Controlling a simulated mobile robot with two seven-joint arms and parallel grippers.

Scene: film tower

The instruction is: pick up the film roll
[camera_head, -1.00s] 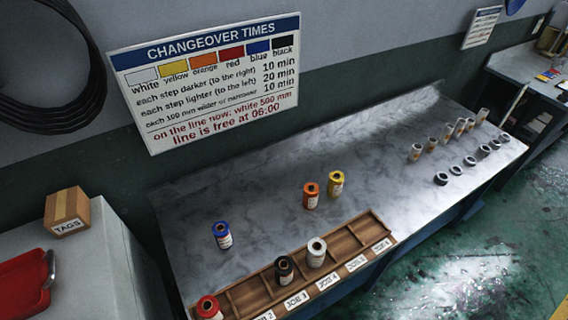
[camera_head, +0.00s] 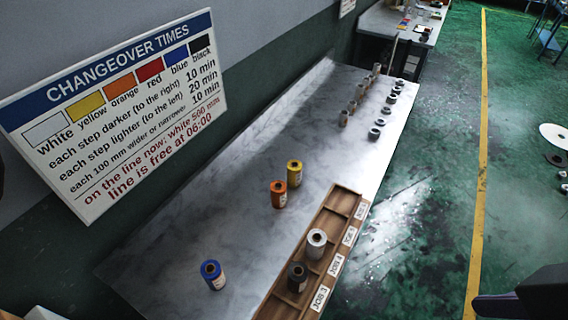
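Several film rolls stand upright on and by the bench. A blue roll (camera_head: 213,275) is on the bench at the front left. An orange roll (camera_head: 278,194) and a yellow roll (camera_head: 294,173) stand close together near the middle. A white roll (camera_head: 316,243) and a black roll (camera_head: 298,277) stand in compartments of the wooden rack (camera_head: 356,190). The picture does not show which roll is meant. No gripper fingertips can be made out. A dark shape at the lower right may be part of my arm.
The metal bench (camera_head: 235,215) has clear room left of the rack. Small grey rolls and dark rings (camera_head: 374,133) line its far end. A changeover-times sign (camera_head: 115,105) hangs on the wall. Green floor (camera_head: 425,215) with a yellow line (camera_head: 481,150) lies to the right.

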